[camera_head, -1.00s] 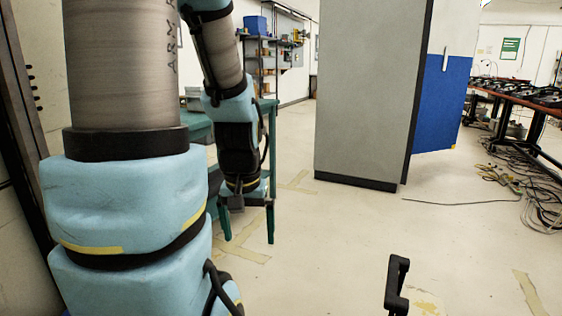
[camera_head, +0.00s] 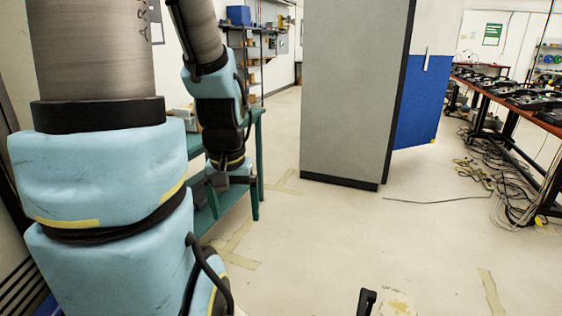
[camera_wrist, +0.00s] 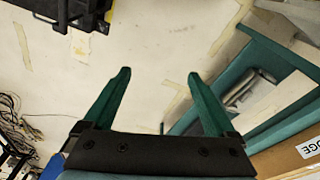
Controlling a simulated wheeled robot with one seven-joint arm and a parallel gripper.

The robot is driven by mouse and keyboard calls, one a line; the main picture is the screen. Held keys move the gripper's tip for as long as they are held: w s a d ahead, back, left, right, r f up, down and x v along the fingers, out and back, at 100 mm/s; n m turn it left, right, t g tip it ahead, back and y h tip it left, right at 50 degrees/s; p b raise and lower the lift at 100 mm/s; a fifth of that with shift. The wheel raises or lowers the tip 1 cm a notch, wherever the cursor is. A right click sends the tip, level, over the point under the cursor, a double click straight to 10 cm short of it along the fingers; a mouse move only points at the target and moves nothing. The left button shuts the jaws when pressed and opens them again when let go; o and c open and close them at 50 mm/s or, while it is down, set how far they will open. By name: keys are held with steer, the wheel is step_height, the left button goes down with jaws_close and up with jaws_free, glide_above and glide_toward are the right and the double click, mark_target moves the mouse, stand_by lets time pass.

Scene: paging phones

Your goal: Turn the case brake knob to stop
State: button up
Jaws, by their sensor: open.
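I cannot make out a case brake knob in either view. My gripper (camera_head: 233,205) hangs at the end of my arm in the head view, in front of the green bench, pointing down. In the wrist view my gripper (camera_wrist: 158,80) shows two green fingers spread apart with nothing between them. Pale floor with tape marks shows beyond the fingertips.
A tall grey cabinet (camera_head: 352,90) stands mid-room; its blue panel (camera_head: 420,105) faces right. A green bench (camera_head: 195,144) stands behind my gripper. A black handle-like piece (camera_head: 366,302) enters at the bottom edge. Cables (camera_head: 485,178) lie at right.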

steer(key=shift+c, duration=1.4)
steer(key=shift+d+f+b, duration=0.1)
steer(key=shift+f+b, duration=0.25)
steer(key=shift+b, duration=0.1)
steer(key=shift+c, duration=0.2)
steer(key=w+d+f+n+h+b, duration=0.1)
steer(key=w+d+f+n+b, duration=0.3)
steer(key=d+f+n+b, duration=0.3)
steer(key=w+d+f+n+h+b, duration=0.1)
steer(key=w+d+f+n+b, duration=0.2)
steer(key=d+f+n+b, duration=0.5)
steer(key=w+d+f+n+h+b, duration=0.2)
steer(key=d+f+n+b, duration=0.6)
steer(key=d+f+b, duration=1.4)
steer(key=shift+w+d+f+b, duration=0.1)
steer(key=shift+w+f+b, duration=0.35)
steer(key=shift+f+b, duration=3.7)
steer(key=shift+w+f+b, duration=0.45)
steer(key=shift+f+b, duration=1.2)
steer(key=shift+f, duration=4.95)
steer(key=shift+w+d+f+b, duration=0.1)
steer(key=shift+w+f+b, duration=0.35)
steer(key=shift+f+b, duration=3.7)
step_height(320, 180, down, 2)
steer(key=shift+f+p, duration=0.25)
steer(key=shift+p, duration=1)
steer(key=shift+c, duration=0.2)
steer(key=shift+a, duration=0.1)
jaws_close()
